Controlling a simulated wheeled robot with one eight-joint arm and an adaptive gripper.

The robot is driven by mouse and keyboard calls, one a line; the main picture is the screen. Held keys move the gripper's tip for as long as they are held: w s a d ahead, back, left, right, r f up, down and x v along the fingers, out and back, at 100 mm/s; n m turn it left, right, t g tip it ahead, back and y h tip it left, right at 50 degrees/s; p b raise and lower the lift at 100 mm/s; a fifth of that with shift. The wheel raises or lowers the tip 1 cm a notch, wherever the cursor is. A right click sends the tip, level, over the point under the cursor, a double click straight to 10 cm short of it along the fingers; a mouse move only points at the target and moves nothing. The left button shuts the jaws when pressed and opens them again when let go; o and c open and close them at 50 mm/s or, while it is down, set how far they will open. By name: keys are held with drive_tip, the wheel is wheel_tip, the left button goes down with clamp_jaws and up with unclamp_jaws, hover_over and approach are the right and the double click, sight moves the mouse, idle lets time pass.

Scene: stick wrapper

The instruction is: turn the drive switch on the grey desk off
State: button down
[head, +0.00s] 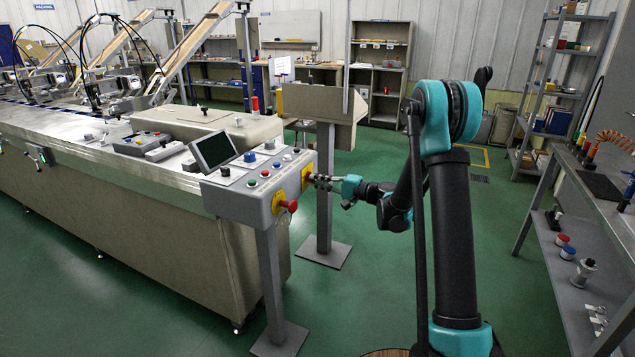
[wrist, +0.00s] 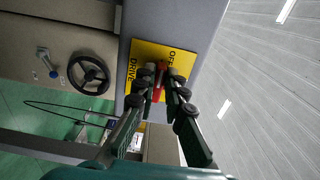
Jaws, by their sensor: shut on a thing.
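The grey desk (head: 238,192) is a sloped console on a post at the end of the long machine. The drive switch's yellow plate (wrist: 146,52) is on its side face and also shows in the head view (head: 306,171); "OFF" and "DRIVE" are printed on it. The red drive switch (wrist: 156,95) shows between my fingers, its handle running roughly up and down in the wrist view. My gripper (wrist: 158,76) is shut on that handle. In the head view my gripper (head: 320,182) reaches the desk's side from the right. The fingers hide part of the switch.
A red knob (head: 291,206) on a yellow plate sticks out of the same desk, just below and left of my gripper. Buttons and a screen (head: 214,150) are on top. A beige lectern-like stand (head: 325,104) is close behind my gripper.

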drive_tip(key=c, duration=1.6)
unclamp_jaws()
drive_tip(key=v, duration=1.2)
drive_tip(key=shift+s, duration=0.1)
